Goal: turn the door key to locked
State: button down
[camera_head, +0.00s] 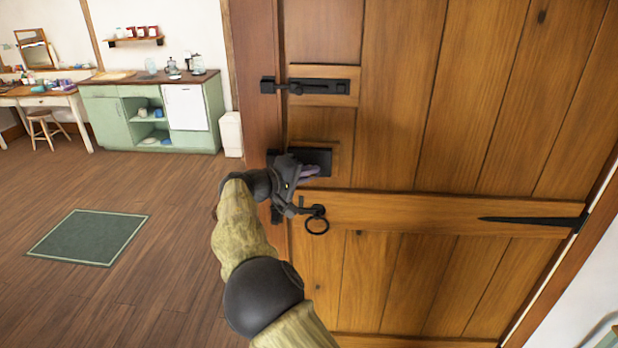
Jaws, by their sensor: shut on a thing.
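The wooden door (405,110) fills the middle and right of the head view and looks closed against its frame. A dark lock plate (322,158) sits on its left side, below a black slide bolt (325,86). My gripper (305,176) is at the lock plate, and its jaws are shut on a small purplish thing, which seems to be the door key (311,172). My gripper and wrist hide most of the key and part of the plate. I cannot tell the key's turn angle.
A black strap hinge (530,221) is at the lower right. At left are a green cabinet (107,121), a desk (75,104), a stool (42,118) and a green mat (90,238) on open floor.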

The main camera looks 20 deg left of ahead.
jog(key=shift+f+n+t+h+b, duration=0.15)
jog(key=shift+n+t+h+b, duration=0.35)
jog(key=shift+n+h+b, duration=0.15)
jog(key=shift+n+t+h+b, duration=0.25)
jog(key=shift+n+t+b, duration=0.1)
jog(key=shift+t+b, duration=0.1)
dwell(0.4)
jog(key=c, duration=1.6)
grip_release()
jog(key=b+v, duration=0.3)
jog(key=v, duration=1.4)
jog(key=shift+s+a, duration=0.1)
jog(key=shift+s, duration=0.1)
jog(key=shift+w, duration=0.1)
